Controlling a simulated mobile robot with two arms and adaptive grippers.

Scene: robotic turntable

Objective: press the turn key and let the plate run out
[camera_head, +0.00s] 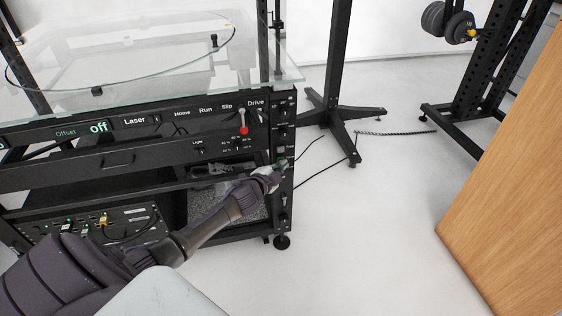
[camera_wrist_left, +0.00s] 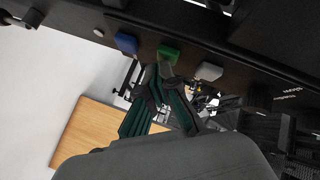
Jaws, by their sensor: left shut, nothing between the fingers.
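The black turntable rack (camera_head: 130,180) stands at the left, with a clear round plate (camera_head: 130,55) on top. My left gripper (camera_head: 279,166) is shut and empty at the narrow panel on the rack's right corner. In the left wrist view the fingertips (camera_wrist_left: 163,72) overlap the lower edge of a green key (camera_wrist_left: 169,52). I cannot tell whether they touch it or press it. A blue key (camera_wrist_left: 127,43) and a pale grey key (camera_wrist_left: 208,71) sit to either side. No label reading "turn" is legible. My right gripper is not in view.
A red-knobbed lever (camera_head: 244,130) stands out from the rack front above my left arm. A black stand (camera_head: 340,105) with cables at its foot is behind, and a wooden panel (camera_head: 515,190) is at the right. The floor between is mostly clear.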

